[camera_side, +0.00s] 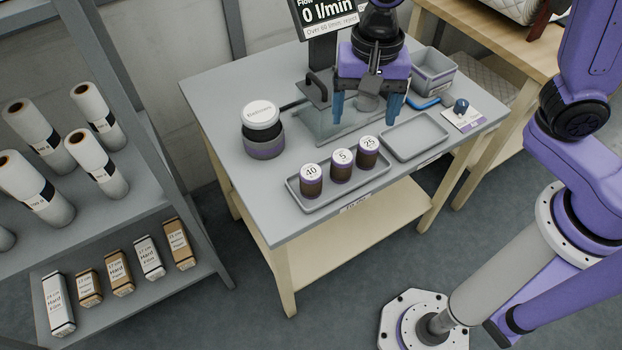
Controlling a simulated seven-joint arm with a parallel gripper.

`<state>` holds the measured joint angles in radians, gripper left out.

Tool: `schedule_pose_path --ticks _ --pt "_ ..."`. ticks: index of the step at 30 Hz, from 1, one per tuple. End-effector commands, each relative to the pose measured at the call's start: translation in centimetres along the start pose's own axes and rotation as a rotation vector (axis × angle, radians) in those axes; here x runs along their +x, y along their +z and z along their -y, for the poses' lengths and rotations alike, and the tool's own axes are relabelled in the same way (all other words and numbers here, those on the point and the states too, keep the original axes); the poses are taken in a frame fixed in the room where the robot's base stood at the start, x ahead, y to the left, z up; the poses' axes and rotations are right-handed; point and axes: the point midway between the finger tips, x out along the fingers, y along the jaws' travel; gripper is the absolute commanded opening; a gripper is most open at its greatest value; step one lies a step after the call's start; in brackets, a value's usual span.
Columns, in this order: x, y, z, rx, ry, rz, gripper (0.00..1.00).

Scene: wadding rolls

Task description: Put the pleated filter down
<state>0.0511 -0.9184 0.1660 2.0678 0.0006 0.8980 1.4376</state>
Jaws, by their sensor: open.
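My gripper (366,107) is open, with its two blue fingers spread apart and pointing down over the clear, box-like fixture (318,124) at the back of the grey table. A grey rounded shape shows between the fingers; I cannot tell whether it belongs to the gripper or the fixture. Three brown cylinders with purple bands and white numbered tops stand upright in a grey tray: one marked 40 (311,188), one marked 5 (341,172) and one marked 25 (367,158). The gripper is behind and apart from them. I cannot tell which thing is the pleated filter.
An empty shallow tray (414,153) lies right of the cylinders' tray (325,206). A white-lidded round tub (262,128) stands left. A grey bin (433,72), a blue-knobbed item (461,106) and a display (328,16) stand at the back and right. A shelf of rolls (36,185) is left.

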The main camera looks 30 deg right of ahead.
Motion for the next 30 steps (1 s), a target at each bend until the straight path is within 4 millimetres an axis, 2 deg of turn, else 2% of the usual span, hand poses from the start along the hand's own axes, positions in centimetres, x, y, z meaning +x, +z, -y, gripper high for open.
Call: schedule_pose_path --ticks 1,6,12,20,30 --pt "0.4 -0.1 1.4 0.096 0.004 0.0 0.8" --pt "1.5 -0.6 5.3 0.433 0.008 -0.001 0.8" --pt "2.6 -1.1 8.2 0.73 0.01 -0.003 0.8" --pt "3.9 -1.3 9.2 0.85 0.012 -0.004 0.8" --pt "10.0 -1.2 9.0 0.846 0.015 -0.004 0.8"
